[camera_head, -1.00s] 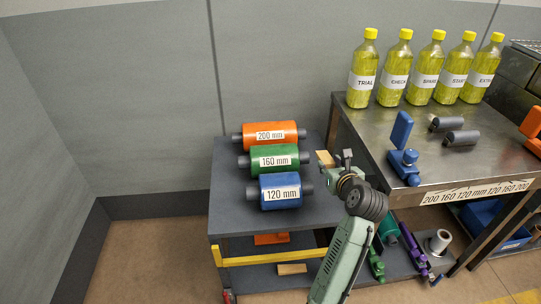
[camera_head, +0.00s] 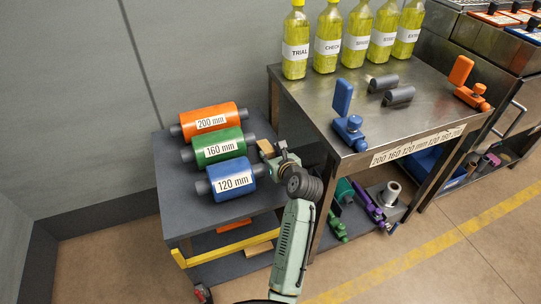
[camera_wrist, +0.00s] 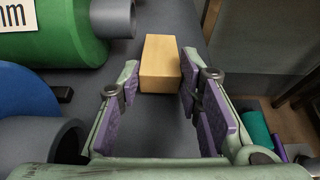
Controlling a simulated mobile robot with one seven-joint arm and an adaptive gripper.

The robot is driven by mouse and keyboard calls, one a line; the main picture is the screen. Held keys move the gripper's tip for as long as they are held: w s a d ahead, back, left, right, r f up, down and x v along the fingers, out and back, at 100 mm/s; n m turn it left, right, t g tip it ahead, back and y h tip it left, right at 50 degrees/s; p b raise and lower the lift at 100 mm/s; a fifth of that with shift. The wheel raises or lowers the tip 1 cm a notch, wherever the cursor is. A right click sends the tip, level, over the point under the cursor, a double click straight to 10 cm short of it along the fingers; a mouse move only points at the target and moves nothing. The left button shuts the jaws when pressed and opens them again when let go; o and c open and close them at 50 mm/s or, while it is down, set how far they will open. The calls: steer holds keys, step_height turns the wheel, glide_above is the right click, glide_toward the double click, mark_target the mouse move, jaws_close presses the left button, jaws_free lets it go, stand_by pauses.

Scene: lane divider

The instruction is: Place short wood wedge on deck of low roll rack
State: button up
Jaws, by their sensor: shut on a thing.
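The short wood wedge (camera_wrist: 160,62) is a light tan block between the fingers of my gripper (camera_wrist: 160,82) in the wrist view. The gripper is shut on it. In the head view the wedge (camera_head: 265,146) shows at the tip of my gripper (camera_head: 270,154), over the right part of the grey deck (camera_head: 178,208) of the low roll rack, right of the green and blue rolls. I cannot tell whether its underside touches the deck.
Orange (camera_head: 208,121), green (camera_head: 218,147) and blue (camera_head: 231,180) rolls lie on the deck. Another wooden piece (camera_head: 259,248) is on the lower shelf. A taller metal table (camera_head: 430,115) with yellow bottles (camera_head: 327,40) stands close on the right.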

steer(key=shift+f, duration=0.45)
steer(key=shift+f, duration=0.15)
steer(key=o, duration=0.7)
steer(key=b+v, duration=0.1)
steer(key=v, duration=1.1)
